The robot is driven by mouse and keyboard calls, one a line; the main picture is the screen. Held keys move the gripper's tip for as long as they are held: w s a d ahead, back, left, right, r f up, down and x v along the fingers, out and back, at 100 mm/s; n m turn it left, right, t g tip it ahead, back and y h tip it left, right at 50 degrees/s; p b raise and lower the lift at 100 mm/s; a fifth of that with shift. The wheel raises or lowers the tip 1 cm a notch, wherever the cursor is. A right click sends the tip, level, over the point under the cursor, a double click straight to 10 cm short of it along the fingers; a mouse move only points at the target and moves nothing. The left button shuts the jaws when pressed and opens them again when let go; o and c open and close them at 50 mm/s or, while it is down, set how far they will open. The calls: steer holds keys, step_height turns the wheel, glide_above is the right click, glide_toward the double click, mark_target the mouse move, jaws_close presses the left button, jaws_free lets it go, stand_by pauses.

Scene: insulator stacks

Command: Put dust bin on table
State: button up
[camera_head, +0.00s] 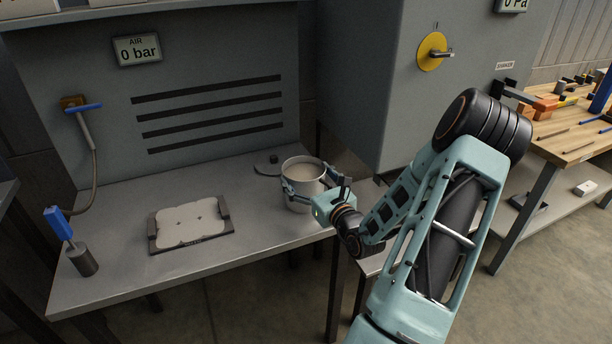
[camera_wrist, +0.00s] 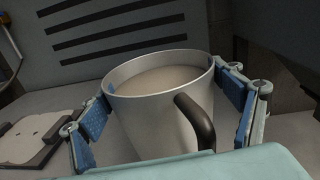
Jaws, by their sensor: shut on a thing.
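The dust bin (camera_head: 303,172) is a round, light metal pot with pale material inside. It stands upright at the right end of the grey table (camera_head: 130,283); I cannot tell whether its base touches the top. My gripper (camera_head: 305,190) is shut on the bin, with a finger on each side of its wall. In the wrist view the bin (camera_wrist: 155,115) fills the middle, its dark curved handle (camera_wrist: 195,120) facing me. Blue finger pads of my gripper (camera_wrist: 165,112) press at its left and right.
A light plate in a dark holder (camera_head: 190,222) lies mid-table. A blue-handled tool in a dark cylinder (camera_head: 77,250) stands front left. A small dark disc-like item (camera_head: 268,168) lies behind the bin. A grey cabinet (camera_head: 385,80) rises at the right. Bare tabletop lies between plate and bin.

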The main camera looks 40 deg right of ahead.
steer(key=o, duration=2)
steer(key=s, duration=0.4)
steer(key=s+a, duration=0.1)
steer(key=s, duration=0.3)
steer(key=s+a, duration=0.1)
steer(key=s, duration=0.3)
steer(key=shift+r, duration=0.1)
steer(key=shift+w, duration=0.1)
